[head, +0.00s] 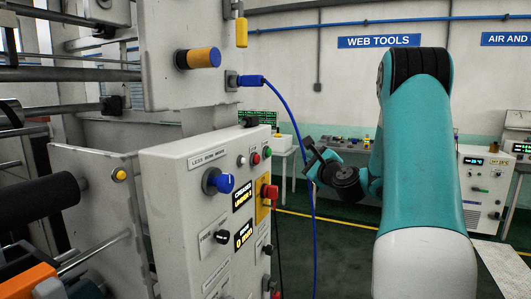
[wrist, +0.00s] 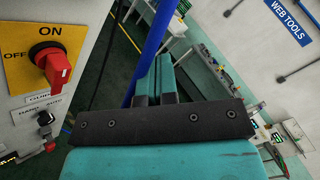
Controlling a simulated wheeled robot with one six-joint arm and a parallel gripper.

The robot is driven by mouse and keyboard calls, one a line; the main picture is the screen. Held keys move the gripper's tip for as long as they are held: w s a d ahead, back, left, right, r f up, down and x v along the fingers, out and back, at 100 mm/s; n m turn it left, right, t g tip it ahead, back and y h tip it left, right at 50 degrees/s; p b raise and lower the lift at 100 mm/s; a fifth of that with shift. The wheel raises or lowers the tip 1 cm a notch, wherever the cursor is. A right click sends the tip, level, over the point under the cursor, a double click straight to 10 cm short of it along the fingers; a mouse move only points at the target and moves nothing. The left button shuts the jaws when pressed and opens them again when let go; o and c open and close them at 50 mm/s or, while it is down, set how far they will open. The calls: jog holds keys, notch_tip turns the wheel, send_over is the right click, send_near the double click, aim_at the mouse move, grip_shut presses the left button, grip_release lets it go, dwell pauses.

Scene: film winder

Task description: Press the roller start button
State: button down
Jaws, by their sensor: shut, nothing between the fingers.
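The grey control panel (head: 185,185) stands at the centre left in the head view. Near its upper right edge are a green button (head: 267,152), a red button (head: 256,159) and a pale button (head: 241,160). Their labels are too small to read, so I cannot tell for certain which is roller start. My gripper (head: 308,143) is to the right of the panel, apart from these buttons. In the wrist view its fingers (wrist: 155,68) are together and empty. The wrist view shows the panel's side with the red rotary switch (wrist: 51,64), but not the green button.
The panel also carries a blue knob (head: 220,182) and a red switch on a yellow plate (head: 269,192). A blue cable (head: 308,170) hangs between panel and gripper, and passes behind the fingers in the wrist view. A workbench (head: 350,149) stands farther back.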

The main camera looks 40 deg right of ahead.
aim_at(268, 152)
jog(key=shift+d, duration=0.15)
jog(key=w+a+p, duration=0.3)
jog(key=w+p, duration=0.3)
jog(key=w, duration=0.2)
jog(key=shift+a+p, duration=0.2)
jog(key=shift+p, duration=0.1)
dwell(1.8)
jog(key=shift+w+a+p, duration=0.15)
jog(key=shift+w+p, duration=0.25)
